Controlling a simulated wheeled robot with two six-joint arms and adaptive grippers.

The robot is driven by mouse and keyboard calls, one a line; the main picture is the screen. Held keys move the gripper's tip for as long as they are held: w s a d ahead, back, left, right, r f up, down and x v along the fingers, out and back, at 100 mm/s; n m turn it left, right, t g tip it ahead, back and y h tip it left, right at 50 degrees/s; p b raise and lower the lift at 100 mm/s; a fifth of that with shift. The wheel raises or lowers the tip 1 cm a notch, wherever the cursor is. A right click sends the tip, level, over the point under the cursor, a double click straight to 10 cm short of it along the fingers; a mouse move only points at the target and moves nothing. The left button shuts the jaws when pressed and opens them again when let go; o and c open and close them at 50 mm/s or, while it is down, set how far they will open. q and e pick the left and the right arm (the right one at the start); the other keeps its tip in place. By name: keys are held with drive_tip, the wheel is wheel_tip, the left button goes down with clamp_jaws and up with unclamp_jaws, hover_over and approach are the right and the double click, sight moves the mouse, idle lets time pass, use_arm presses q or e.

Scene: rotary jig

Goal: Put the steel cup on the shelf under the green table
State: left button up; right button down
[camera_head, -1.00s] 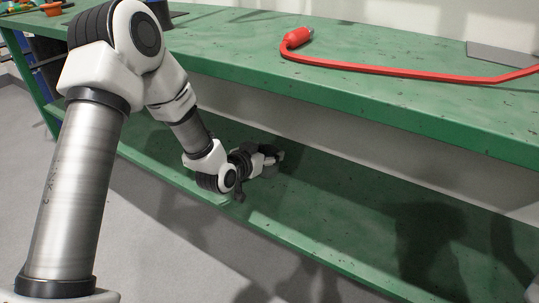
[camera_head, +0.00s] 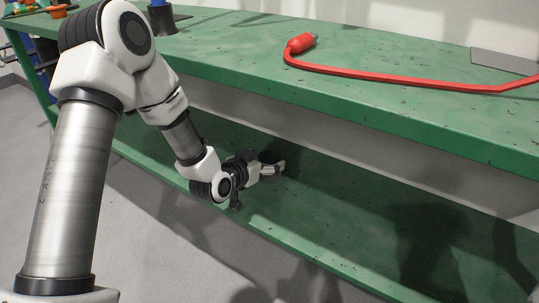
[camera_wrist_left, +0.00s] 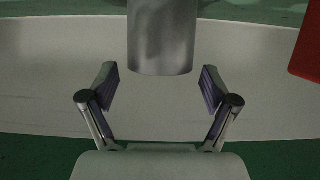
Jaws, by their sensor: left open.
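My left gripper (camera_head: 274,168) reaches in over the green shelf (camera_head: 330,215) under the green table (camera_head: 400,95). In the left wrist view the left gripper (camera_wrist_left: 159,72) is open, with its two fingers spread. The steel cup (camera_wrist_left: 162,38) shows there as a grey cylinder at the top middle, ahead of the fingers. A gap shows on each side between cup and fingers. Its upper part is cut off by the frame. In the head view a dark round shape by the fingertips may be the cup; it is too small to tell. My right gripper is not seen.
A red plug with a red cable (camera_head: 400,78) lies on the tabletop, beside a grey plate (camera_head: 503,61) at the right. The table's front edge overhangs the shelf above my arm. The shelf's right stretch is bare and shadowed. A red patch (camera_wrist_left: 306,45) shows in the wrist view.

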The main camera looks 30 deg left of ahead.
use_arm(q)
drive_tip(key=p+v, duration=0.3)
drive_tip(key=v, duration=0.6)
drive_tip(key=shift+s+r, duration=0.1)
